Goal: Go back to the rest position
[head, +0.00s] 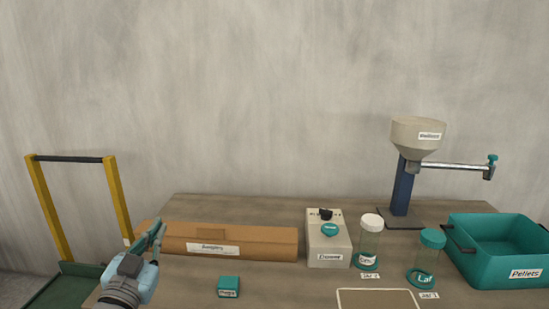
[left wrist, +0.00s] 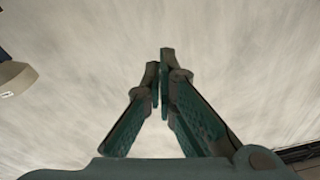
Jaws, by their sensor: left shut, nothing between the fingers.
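My left gripper (head: 158,232) is at the lower left of the head view, raised in front of the left end of a long brown cardboard box on the table. Its fingers are shut with nothing between them. In the left wrist view the gripper (left wrist: 160,62) points at the bare grey wall, its fingertips close together. My right gripper is in neither view.
The wooden table (head: 185,285) holds the cardboard box (head: 270,241), a small teal box (head: 228,286), a control box (head: 328,250), two lidded jars (head: 370,240) (head: 428,258), a hopper stand (head: 402,185) and a teal bin (head: 490,268). A yellow-framed cart (head: 118,195) stands left.

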